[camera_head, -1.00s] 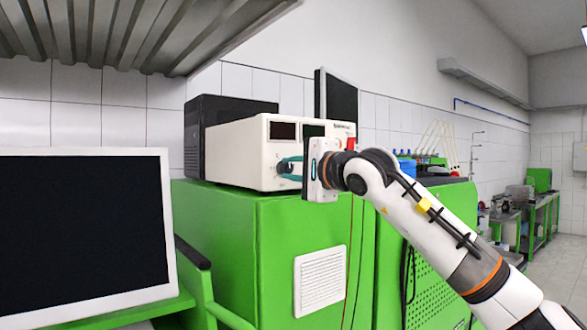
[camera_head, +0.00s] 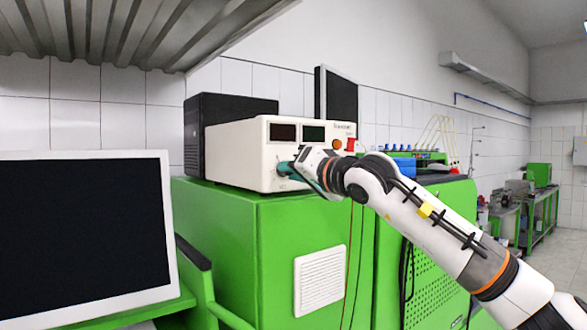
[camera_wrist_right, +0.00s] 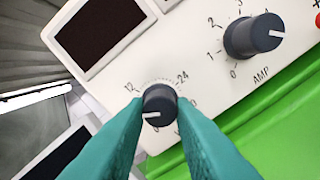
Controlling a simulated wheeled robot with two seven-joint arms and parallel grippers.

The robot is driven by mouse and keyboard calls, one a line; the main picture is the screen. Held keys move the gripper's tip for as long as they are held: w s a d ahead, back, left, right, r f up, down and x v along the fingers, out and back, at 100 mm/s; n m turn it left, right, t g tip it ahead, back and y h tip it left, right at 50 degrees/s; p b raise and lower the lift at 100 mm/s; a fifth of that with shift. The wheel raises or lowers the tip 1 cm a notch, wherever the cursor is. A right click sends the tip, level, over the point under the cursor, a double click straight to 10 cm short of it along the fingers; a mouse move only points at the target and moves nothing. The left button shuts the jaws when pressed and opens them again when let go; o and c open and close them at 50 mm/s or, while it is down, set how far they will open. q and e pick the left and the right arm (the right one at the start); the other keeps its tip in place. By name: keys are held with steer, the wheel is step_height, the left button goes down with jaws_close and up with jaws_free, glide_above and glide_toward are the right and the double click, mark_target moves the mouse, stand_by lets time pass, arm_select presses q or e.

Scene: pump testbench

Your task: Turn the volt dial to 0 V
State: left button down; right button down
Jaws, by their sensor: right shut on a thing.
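The volt dial (camera_wrist_right: 159,104) is a dark knob with a white pointer line, on the white front of the power supply (camera_head: 237,156). In the right wrist view its scale shows 12 and 24, and part of the marking is hidden behind the fingers. The white line points to the picture's left. My right gripper (camera_head: 287,168) has teal fingers and is shut on the volt dial, one finger on each side of it. In the head view the gripper covers most of the dial. My left gripper is not in view.
The amp dial (camera_wrist_right: 253,35) sits beside the volt dial. The power supply stands on a green cabinet (camera_head: 235,225) next to a black box (camera_head: 194,135). A monitor (camera_head: 80,235) stands at the left. Thin cables hang down the cabinet's front.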

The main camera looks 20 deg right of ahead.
steer(key=n, duration=0.2)
steer(key=n+p, duration=0.1)
steer(key=shift+f+n, duration=0.2)
steer(key=shift+n, duration=0.2)
steer(key=n+p, duration=0.1)
steer(key=n, duration=0.2)
steer(key=shift+n, duration=0.3)
steer(key=n+p, duration=0.2)
steer(key=n, duration=0.2)
steer(key=shift+f+n+p, duration=0.15)
steer(key=shift+n+p, duration=0.55)
steer(key=shift+n, duration=0.9)
steer(key=c, duration=1.3)
jaws_free()
steer(key=shift+d, duration=0.1)
steer(key=shift+o, duration=0.3)
steer(key=shift+r, duration=0.2)
